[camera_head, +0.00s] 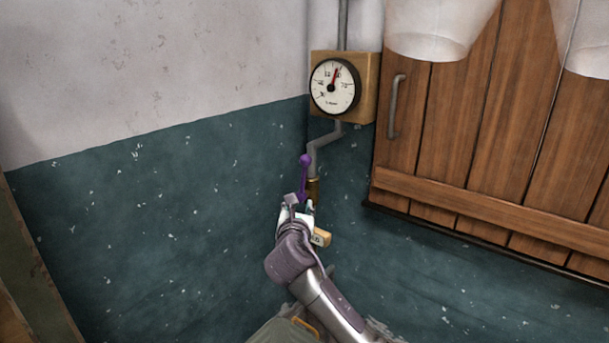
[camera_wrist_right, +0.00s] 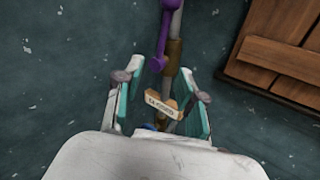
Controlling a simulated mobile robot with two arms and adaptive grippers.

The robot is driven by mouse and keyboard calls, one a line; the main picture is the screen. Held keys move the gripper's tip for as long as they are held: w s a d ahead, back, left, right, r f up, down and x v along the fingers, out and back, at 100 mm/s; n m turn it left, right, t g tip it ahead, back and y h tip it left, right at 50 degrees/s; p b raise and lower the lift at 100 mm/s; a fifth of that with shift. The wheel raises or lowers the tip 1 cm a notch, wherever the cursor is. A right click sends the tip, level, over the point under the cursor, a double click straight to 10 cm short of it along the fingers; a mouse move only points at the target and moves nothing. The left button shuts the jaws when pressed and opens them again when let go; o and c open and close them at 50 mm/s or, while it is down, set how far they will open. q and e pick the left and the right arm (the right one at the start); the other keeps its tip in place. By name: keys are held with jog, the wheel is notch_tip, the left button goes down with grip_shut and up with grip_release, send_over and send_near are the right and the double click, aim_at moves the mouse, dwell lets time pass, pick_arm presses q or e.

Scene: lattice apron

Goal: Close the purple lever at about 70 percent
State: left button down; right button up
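The purple lever (camera_head: 304,178) stands on a brass valve body (camera_head: 313,190) on the pipe in the corner, with its round knob at the top. The lever (camera_wrist_right: 165,35) also shows at the top of the right wrist view, its lower end beside the brass body. My right gripper (camera_head: 298,211) is just below the lever. In the right wrist view its two teal-padded fingers (camera_wrist_right: 162,90) are apart, with the pipe and a small tag between and beyond them. The lever's knob is beyond the fingertips. Contact cannot be told. My left gripper is not in view.
A round gauge (camera_head: 335,86) with a red needle pointing slightly right of top is on a wooden board above the pipe. A tan tag (camera_head: 321,238) hangs below the valve. A wooden plank door (camera_head: 445,120) with a metal handle is at right.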

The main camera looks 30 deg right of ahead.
aim_at(304, 170)
jog(key=shift+n+h, duration=0.3)
jog(key=shift+n, duration=0.1)
jog(key=w+d+r, duration=0.1)
jog(key=w+d, duration=0.1)
jog(key=w, duration=0.1)
jog(key=w+d+r, duration=0.1)
jog(key=w+d, duration=0.2)
jog(key=w, duration=0.1)
jog(key=w+d+r+p, duration=0.1)
jog(key=w+d, duration=0.2)
jog(key=w, duration=0.1)
jog(key=shift+w+r, duration=0.1)
jog(key=shift+r, duration=0.2)
grip_shut()
